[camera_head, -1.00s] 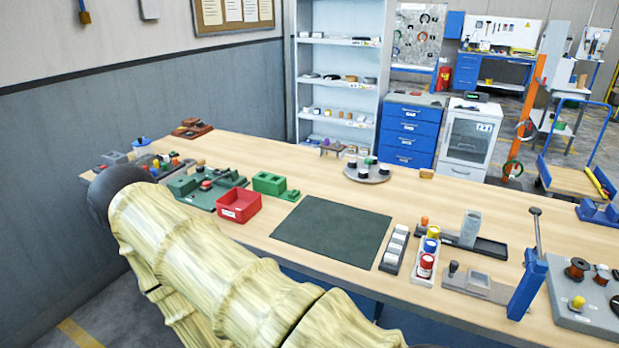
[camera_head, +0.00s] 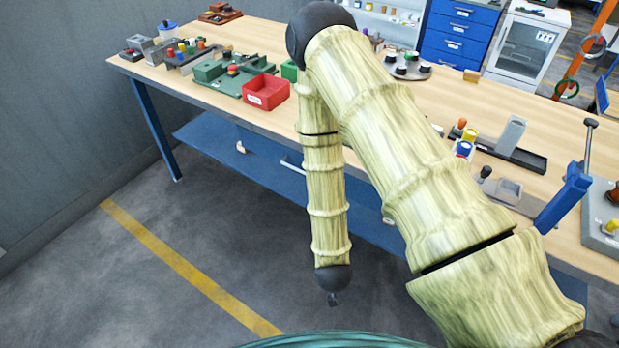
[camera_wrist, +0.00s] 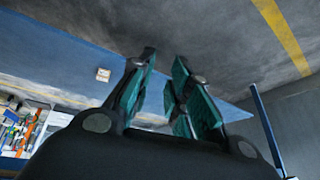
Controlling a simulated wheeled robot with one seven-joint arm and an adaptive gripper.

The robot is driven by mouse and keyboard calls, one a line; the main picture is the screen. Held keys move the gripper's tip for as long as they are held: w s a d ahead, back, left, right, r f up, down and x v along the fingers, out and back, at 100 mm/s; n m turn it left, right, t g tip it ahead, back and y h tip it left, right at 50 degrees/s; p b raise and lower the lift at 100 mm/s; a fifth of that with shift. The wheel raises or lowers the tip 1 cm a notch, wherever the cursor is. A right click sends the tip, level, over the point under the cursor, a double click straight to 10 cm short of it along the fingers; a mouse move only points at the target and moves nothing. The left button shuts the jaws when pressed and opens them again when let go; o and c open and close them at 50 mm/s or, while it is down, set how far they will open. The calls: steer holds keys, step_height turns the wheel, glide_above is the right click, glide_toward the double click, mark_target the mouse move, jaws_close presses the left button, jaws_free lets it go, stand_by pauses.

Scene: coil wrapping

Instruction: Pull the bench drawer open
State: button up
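The workbench (camera_head: 245,37) has a wooden top and blue legs. A pale bar (camera_head: 292,166) that looks like a handle shows under the bench, just left of my forearm. The drawer front is mostly hidden behind my arm, and I cannot tell whether it is open. My arm hangs down in front of the bench, its dark lower end low over the floor. In the wrist view my gripper (camera_wrist: 164,60) has its dark and teal fingers apart, with nothing between them. A blue panel (camera_wrist: 55,48) of the bench lies beyond, apart from the fingers.
A red bin (camera_head: 265,92) and several fixtures stand on the top. The floor (camera_head: 95,275) at the left is clear, with a yellow line across it.

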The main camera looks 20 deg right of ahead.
steer(key=w+a+r+m+t+h+b, duration=0.1)
steer(key=w+r+m+t+h+b, duration=0.2)
steer(key=w, duration=0.5)
steer(key=w+a+r+m+t+h+b, duration=0.1)
steer(key=w+a+m+b, duration=0.1)
steer(key=w+m, duration=0.55)
steer(key=w+a+r+m+h+b, duration=0.4)
steer(key=w+r+m+h+b, duration=0.15)
steer(key=w+r+m, duration=0.45)
steer(key=shift+m+t+h, duration=0.25)
steer(key=shift+m+t, duration=0.05)
steer(key=shift+m, duration=0.15)
steer(key=p+x, duration=0.1)
steer(key=x, duration=0.9)
steer(key=shift+s+d+p, duration=0.15)
steer(key=shift+s+p, duration=0.1)
steer(key=shift+p, duration=0.1)
jaws_close()
